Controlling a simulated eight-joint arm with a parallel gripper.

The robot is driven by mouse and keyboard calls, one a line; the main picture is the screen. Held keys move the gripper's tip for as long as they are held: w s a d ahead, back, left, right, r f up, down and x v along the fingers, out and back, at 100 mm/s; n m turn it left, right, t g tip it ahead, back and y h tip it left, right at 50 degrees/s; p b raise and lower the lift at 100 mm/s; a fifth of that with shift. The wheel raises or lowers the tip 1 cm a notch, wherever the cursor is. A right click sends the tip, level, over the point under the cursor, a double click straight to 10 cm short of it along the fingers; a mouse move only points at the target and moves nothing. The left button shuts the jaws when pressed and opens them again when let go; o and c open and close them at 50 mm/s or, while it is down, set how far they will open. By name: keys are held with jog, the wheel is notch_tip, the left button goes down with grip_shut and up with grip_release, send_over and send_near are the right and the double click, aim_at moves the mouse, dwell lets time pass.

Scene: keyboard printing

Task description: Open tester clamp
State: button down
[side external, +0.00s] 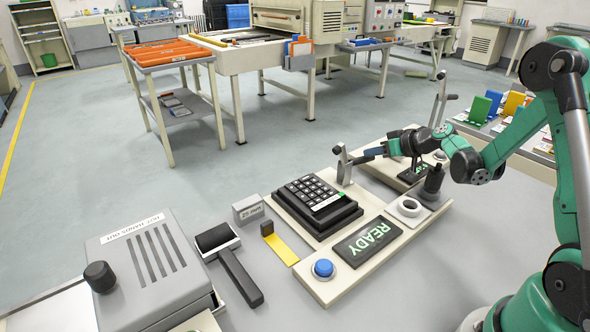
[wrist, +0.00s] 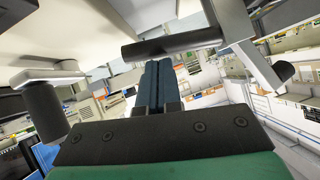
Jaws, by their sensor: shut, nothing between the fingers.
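The tester clamp (side external: 344,168) is a grey metal lever clamp standing at the back edge of the tester base, beside a black keypad (side external: 312,200). Its dark handle bar (side external: 362,160) sticks out to the right. My gripper (side external: 370,151) is shut and empty, its blue fingertips close to that handle; I cannot tell whether they touch. In the wrist view, the shut fingers (wrist: 155,82) point up the picture, and a black grip bar (wrist: 172,43) on a metal lever (wrist: 238,30) lies just past their tips.
A second lever clamp (side external: 439,108) stands behind my wrist. A READY display (side external: 368,243), a blue button (side external: 323,268) and a dark knob post (side external: 432,183) are on the tester's front. A grey ribbed press (side external: 150,265) and a black-headed roller (side external: 235,270) are at the left.

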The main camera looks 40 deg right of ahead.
jog(key=shift+r, duration=0.1)
jog(key=shift+d+r, duration=0.1)
jog(key=shift+r, duration=0.25)
jog(key=w+r+v, duration=0.1)
jog(key=v, duration=1.1)
jog(key=shift+r, duration=0.4)
